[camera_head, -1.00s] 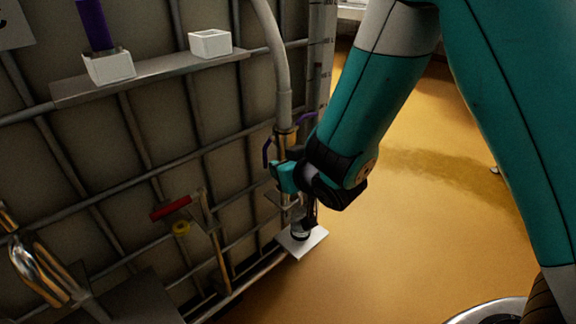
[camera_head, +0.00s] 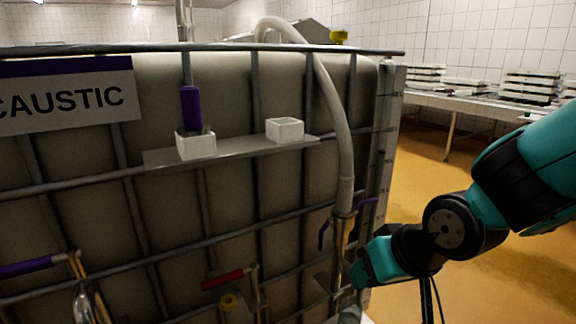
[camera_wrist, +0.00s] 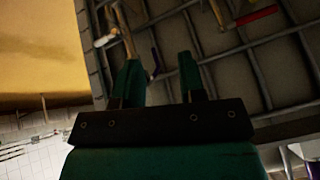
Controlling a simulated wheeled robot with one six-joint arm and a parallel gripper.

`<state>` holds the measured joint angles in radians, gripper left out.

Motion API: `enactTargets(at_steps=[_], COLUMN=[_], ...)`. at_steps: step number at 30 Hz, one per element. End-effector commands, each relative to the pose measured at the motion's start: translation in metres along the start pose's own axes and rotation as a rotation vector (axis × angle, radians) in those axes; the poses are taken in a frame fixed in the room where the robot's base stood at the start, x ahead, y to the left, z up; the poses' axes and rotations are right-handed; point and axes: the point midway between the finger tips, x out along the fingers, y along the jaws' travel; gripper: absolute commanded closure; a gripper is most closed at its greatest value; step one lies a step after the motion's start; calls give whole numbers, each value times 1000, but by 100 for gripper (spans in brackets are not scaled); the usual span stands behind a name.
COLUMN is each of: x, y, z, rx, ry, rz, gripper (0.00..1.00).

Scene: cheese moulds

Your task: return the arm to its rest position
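My gripper (camera_head: 358,274) is at the right of the caged tank, beside the brass valve (camera_head: 345,228) under the pale hose. In the wrist view its two teal fingers stand apart with a gap between them (camera_wrist: 160,76), and nothing shows held there. The head view does not show clearly whether the fingers touch the valve. My arm comes in from the right edge, with the wrist low and close to the tank's corner.
The tank's cage bars (camera_head: 230,240) and the hose (camera_head: 342,130) are close on the left. A shelf (camera_head: 230,150) bears two white cups, one with a purple-handled brush (camera_head: 191,108). Red-handled (camera_head: 222,279) and purple-handled (camera_head: 25,267) valves stick out below. Open yellow floor (camera_head: 425,170) lies right.

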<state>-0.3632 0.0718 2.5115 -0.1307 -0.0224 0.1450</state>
Motion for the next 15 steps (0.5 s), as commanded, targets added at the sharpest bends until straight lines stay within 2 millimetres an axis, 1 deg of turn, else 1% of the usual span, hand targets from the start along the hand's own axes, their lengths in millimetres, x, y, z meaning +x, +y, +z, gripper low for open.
enactTargets(at_steps=[1,3,7,12,13,15], x=[-19,-42,-80,-128,-140,-155], y=[-8,-19,-34,-46,-50,-54], z=[10,27,56,95,84,74], rx=[-17,-54,-142,-280,-276,-272], ry=[-55,-142,-276,-426,-427,-428], rz=[-35,-82,-157,-228,-228,-226], gripper=[63,63,63,63,63,63])
